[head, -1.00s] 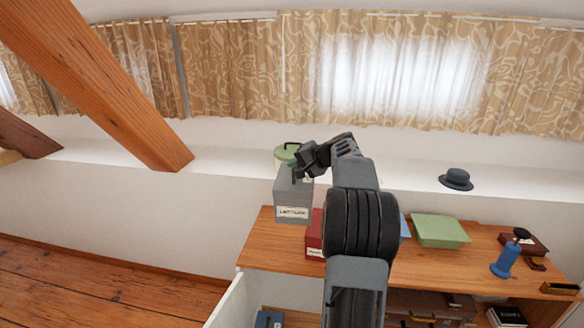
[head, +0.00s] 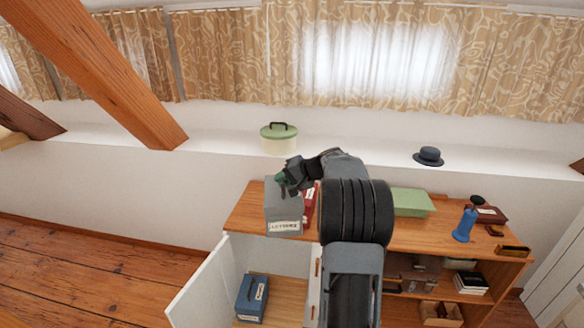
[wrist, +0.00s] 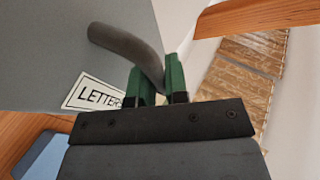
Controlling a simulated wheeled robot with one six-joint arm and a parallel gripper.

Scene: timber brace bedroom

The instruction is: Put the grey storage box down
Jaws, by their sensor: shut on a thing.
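The grey storage box (head: 284,208) has a white label reading LETTERS on its front. In the head view it is at the left end of the wooden cabinet top (head: 243,212); I cannot tell whether its base touches the wood. My gripper (head: 287,180) is at the top of the box. In the wrist view, the green fingertips (wrist: 160,82) are shut on the box's dark curved handle (wrist: 125,45), and the box's grey face (wrist: 60,50) fills the upper left. The box's underside is hidden.
A red box (head: 309,203) stands close to the right of the grey box, partly hidden by my arm. A green-lidded tin (head: 278,138) and a hat (head: 429,156) sit on the ledge behind.

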